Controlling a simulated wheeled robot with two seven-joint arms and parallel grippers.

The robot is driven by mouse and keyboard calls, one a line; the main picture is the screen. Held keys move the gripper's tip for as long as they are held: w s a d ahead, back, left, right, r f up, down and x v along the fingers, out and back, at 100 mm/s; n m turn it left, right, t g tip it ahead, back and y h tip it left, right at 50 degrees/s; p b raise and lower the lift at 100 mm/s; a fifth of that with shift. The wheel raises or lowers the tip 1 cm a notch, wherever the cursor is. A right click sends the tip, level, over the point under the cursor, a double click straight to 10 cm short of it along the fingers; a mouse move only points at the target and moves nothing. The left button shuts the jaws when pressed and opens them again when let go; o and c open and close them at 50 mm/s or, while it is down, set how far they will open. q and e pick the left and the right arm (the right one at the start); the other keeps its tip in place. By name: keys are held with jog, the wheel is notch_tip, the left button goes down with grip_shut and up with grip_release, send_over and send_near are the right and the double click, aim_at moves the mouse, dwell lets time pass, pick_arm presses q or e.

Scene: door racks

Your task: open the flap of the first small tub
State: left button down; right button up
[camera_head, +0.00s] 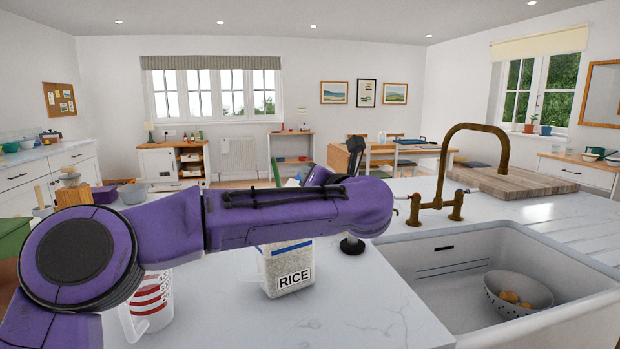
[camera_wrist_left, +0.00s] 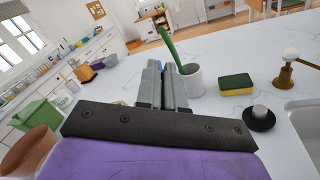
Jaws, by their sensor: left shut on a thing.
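A clear tub of rice (camera_head: 287,275) with a black-on-white RICE label and a blue band stands upright on the white counter in the head view. My purple left arm crosses in front of its upper part, so its lid and flap are hidden there. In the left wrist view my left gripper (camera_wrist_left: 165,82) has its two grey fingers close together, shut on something. A small bit of blue shows by the fingertips, and the held part is mostly hidden. The tub itself cannot be made out in that view. My right gripper is in neither view.
A red-striped measuring jug (camera_head: 152,300) stands left of the tub. The sink (camera_head: 420,290), brass tap (camera_head: 445,180) and a dark round-based item (camera_head: 352,245) lie right. The wrist view shows a white cup (camera_wrist_left: 190,82) with a green handle and a sponge (camera_wrist_left: 236,84).

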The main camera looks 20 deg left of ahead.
pick_arm(q)
jog(key=shift+f, duration=0.1)
dwell(0.7)
jog(key=c, duration=1.3)
grip_release()
jog(key=shift+w, duration=0.15)
jog(key=b+v, duration=0.2)
jog(key=v, duration=0.8)
jog(key=shift+s+d, duration=0.15)
jog(key=shift+s, duration=0.05)
